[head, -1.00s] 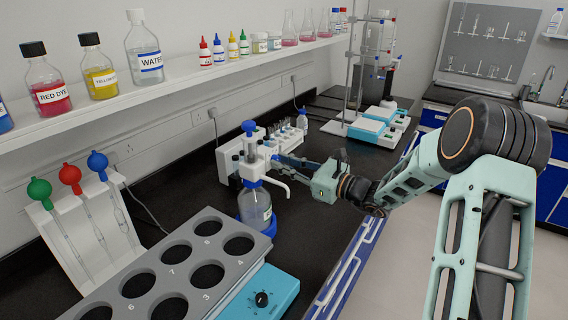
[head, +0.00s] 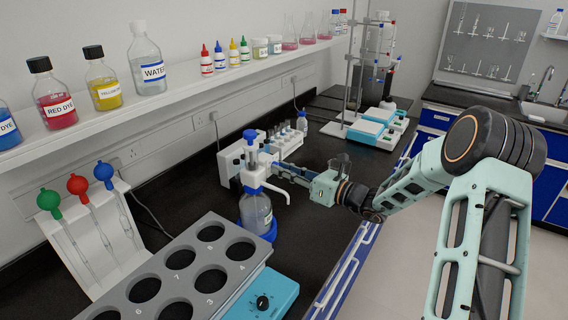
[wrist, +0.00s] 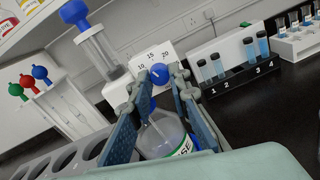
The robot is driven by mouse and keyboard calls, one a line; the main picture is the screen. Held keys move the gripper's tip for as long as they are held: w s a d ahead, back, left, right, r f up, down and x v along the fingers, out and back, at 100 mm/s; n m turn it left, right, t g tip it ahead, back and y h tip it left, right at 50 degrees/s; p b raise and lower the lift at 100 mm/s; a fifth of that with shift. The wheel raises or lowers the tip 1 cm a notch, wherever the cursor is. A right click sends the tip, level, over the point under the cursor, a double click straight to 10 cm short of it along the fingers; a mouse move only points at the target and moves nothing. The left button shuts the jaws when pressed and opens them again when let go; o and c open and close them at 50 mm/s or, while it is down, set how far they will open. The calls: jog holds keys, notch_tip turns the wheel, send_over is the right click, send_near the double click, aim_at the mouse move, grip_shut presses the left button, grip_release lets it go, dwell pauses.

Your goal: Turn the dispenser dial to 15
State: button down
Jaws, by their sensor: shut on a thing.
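The dispenser stands on the black bench, with a blue top, white pump head (head: 253,174) and clear bottle (head: 256,210) in a blue base ring. In the wrist view, its blue dial (wrist: 160,73) sits in front of a white plate (wrist: 150,57) marked 10, 15 and 20. My gripper (wrist: 158,80) is shut on the dial, one finger on each side. A small white mark shows on the dial, but its exact reading is unclear. In the head view, my gripper (head: 279,167) reaches in from the right at pump-head height; the dial is hidden there.
A grey rack (head: 185,265) with numbered holes and a teal device (head: 270,300) stand in front left. A pipette stand (head: 95,240) is at the left. A rack of vials (wrist: 232,65) stands behind the dispenser. A shelf of bottles runs along the wall.

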jog(key=shift+m+p, duration=1.6)
jog(key=shift+m, duration=0.3)
jog(key=c, duration=1.8)
grip_release()
jog(key=v, duration=1.2)
jog(key=shift+r, duration=0.1)
